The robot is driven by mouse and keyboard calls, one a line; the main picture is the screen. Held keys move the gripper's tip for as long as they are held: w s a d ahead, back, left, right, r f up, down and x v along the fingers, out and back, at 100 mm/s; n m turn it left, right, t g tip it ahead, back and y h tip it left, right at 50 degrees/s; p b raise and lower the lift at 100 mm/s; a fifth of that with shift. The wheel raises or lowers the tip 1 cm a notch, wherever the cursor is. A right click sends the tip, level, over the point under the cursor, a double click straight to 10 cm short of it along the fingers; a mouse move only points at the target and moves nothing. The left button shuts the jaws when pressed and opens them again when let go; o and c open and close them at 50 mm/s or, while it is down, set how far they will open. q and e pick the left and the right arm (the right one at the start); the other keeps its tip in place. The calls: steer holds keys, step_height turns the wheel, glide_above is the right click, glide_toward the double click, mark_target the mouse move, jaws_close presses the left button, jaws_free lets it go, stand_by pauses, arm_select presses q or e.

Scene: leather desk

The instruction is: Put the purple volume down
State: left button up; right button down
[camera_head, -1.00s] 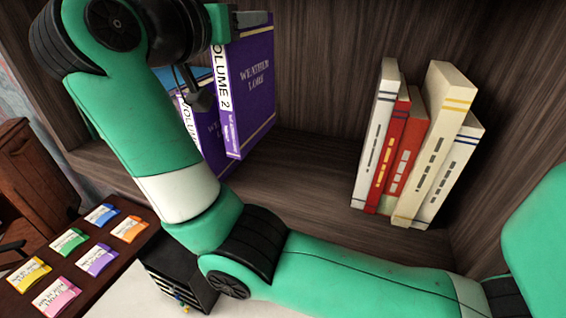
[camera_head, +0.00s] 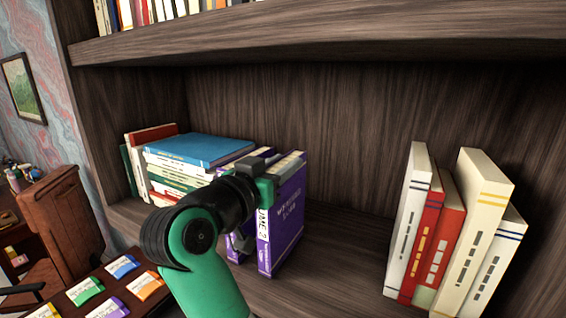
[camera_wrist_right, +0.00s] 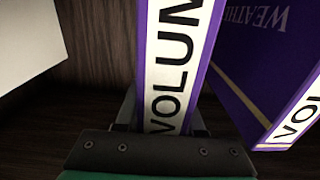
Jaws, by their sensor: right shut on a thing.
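The purple volume (camera_head: 290,215), lettered Weather Lore on its cover, stands upright on or just above the shelf; I cannot tell if its bottom touches. My right gripper (camera_head: 258,178) is shut on its upper part. In the right wrist view its spine (camera_wrist_right: 178,60) lies between my fingers (camera_wrist_right: 160,125). A second purple volume (camera_head: 236,248) stands close beside it on the left, partly hidden by my right arm. It also shows at the right of the right wrist view (camera_wrist_right: 245,70). My left gripper is not in view.
A stack of lying books with a blue one (camera_head: 200,148) on top is left of the purple volumes. Cream and red books (camera_head: 470,230) stand at the right. Bare shelf (camera_head: 340,255) lies between. An upper shelf (camera_head: 330,35) overhangs.

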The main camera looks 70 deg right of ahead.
steer(key=c, duration=0.5)
jaws_free()
steer(key=shift+f, duration=0.1)
